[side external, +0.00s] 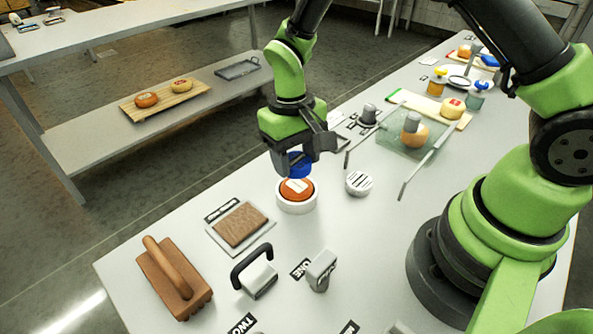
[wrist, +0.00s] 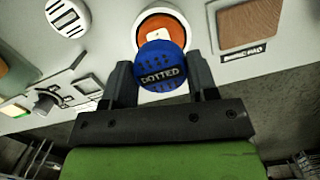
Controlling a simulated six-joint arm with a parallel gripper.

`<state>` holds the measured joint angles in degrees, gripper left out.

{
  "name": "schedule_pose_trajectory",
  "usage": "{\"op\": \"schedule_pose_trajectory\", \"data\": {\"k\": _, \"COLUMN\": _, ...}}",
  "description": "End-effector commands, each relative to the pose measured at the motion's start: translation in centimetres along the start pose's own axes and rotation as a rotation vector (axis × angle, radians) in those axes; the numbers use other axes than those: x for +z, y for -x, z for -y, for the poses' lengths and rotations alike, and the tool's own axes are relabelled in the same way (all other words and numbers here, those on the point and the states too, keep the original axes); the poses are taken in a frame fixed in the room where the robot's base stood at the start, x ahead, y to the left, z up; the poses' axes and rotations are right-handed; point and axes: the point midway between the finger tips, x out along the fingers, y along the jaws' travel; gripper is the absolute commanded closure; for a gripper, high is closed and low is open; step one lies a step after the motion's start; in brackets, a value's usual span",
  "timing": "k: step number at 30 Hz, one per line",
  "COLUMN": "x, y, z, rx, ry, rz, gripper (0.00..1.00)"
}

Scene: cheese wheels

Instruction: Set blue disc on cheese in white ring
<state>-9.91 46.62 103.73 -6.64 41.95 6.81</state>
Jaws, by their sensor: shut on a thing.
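My gripper (side external: 297,160) is shut on a blue disc (side external: 299,168) and holds it upright, on edge. In the wrist view the disc (wrist: 162,66) sits between the two fingers (wrist: 160,80) and its face reads "DOTTED". An orange cheese wheel (side external: 296,189) with a pale label lies in a white ring (side external: 297,207) on the table. The disc is above and just behind the cheese in the side view. In the wrist view the disc covers part of the cheese (wrist: 160,22) and of the ring (wrist: 188,12). I cannot tell whether disc and cheese touch.
A white striped disc (side external: 359,183) lies right of the ring. A brown pad (side external: 240,223) lies on a plate in front left.

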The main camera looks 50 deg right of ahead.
Motion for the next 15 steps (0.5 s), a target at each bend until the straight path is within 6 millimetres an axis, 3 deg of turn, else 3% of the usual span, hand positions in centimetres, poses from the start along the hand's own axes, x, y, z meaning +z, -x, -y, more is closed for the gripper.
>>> {"op": "schedule_pose_trajectory", "data": {"k": 6, "x": -0.3, "y": -3.2, "z": 0.0, "rx": 0.001, "ry": -0.002, "rz": 0.003, "gripper": 0.7}}
{"op": "schedule_pose_trajectory", "data": {"k": 15, "x": -0.5, "y": -3.5, "z": 0.0, "rx": 0.0, "ry": -0.001, "rz": 0.0, "gripper": 0.7}}
